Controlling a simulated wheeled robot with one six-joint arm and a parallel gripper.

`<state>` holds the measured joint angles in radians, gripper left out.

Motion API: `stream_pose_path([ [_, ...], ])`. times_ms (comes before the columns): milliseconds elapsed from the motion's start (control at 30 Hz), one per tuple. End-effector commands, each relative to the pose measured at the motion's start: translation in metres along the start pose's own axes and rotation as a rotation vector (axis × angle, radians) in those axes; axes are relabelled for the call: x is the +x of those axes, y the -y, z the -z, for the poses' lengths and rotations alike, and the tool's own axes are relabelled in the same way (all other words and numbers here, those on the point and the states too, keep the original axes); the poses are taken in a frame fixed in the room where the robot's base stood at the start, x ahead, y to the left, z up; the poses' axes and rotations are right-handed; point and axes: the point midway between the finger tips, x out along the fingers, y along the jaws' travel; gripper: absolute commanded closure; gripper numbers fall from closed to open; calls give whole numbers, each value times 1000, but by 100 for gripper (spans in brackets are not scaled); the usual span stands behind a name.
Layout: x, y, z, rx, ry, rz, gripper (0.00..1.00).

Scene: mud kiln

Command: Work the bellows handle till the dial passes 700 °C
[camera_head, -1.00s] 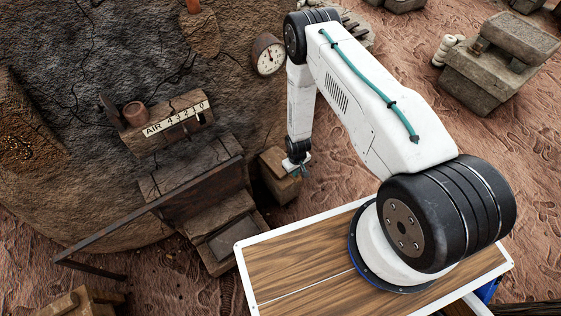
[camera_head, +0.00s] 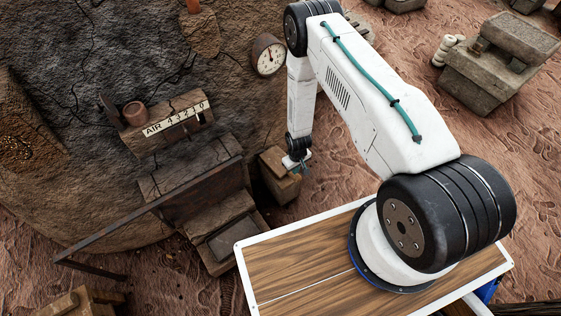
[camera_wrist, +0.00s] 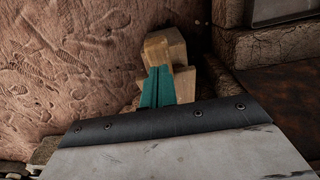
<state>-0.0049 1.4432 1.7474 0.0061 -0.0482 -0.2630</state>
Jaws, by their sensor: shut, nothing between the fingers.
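My gripper (camera_head: 299,170) is at the wooden bellows box (camera_head: 273,160) beside the kiln, over its right side. In the wrist view its teal fingers (camera_wrist: 158,87) are shut together with nothing between them. A pale wooden piece (camera_wrist: 165,46), apparently the bellows handle, shows just beyond and around the fingertips. I cannot tell whether the fingers touch it. The round dial (camera_head: 268,55) on the kiln wall has a white face and a dark needle pointing roughly upward. Its figures are too small to read.
The mud kiln (camera_head: 60,100) fills the left, with an AIR scale (camera_head: 175,119) and a long iron bar (camera_head: 150,208) across its front. A stone block (camera_head: 490,75) stands at upper right.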

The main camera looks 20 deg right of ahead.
Motion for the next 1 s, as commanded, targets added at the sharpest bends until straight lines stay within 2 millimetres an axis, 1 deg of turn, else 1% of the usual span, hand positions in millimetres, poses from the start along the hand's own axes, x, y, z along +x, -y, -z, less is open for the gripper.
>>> stream_pose_path([
  [100, -2, 0, 0, 0, 0, 0, 100],
  [333, 0, 0, 0, 0, 1, 0, 100],
  [433, 11, 0, 0, 0, 0, 0, 100],
  [867, 72, 0, 0, 0, -1, 0, 100],
  [1000, 67, 0, 2, 0, -3, -1, 100],
])
